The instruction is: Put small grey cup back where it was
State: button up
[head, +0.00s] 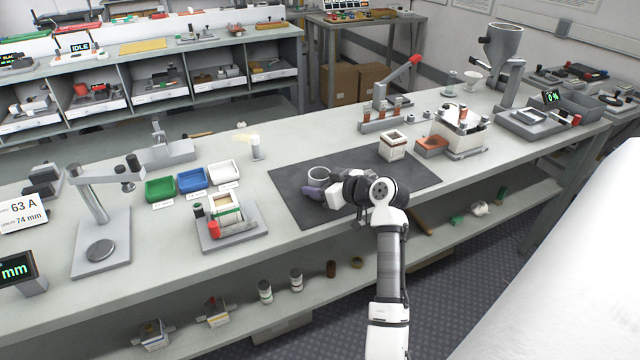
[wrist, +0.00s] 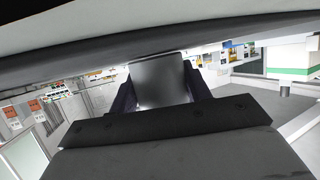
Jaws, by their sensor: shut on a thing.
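The small grey cup (head: 319,174) is over the dark mat (head: 290,200) on the workbench, its open rim facing up. My gripper (head: 318,186) reaches it from the right, with its fingers shut on the cup's side. In the wrist view the grey cup (wrist: 160,80) sits between the two dark fingers. I cannot tell whether the cup's base touches the mat.
A white box (head: 393,147) stands on the mat's far side. Green (head: 160,189), blue (head: 193,180) and white (head: 223,173) trays sit left of the mat. A rack (head: 392,118) with a red-handled lever stands behind. The mat's front left is clear.

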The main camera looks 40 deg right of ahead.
jog(key=o, duration=0.6)
jog(key=shift+f, duration=0.15)
jog(key=o, duration=0.5)
jog(key=shift+c, duration=0.2)
jog(key=shift+r, duration=0.2)
jog(key=b+v, duration=0.2)
jog(key=v, duration=1)
jog(key=shift+b, duration=0.4)
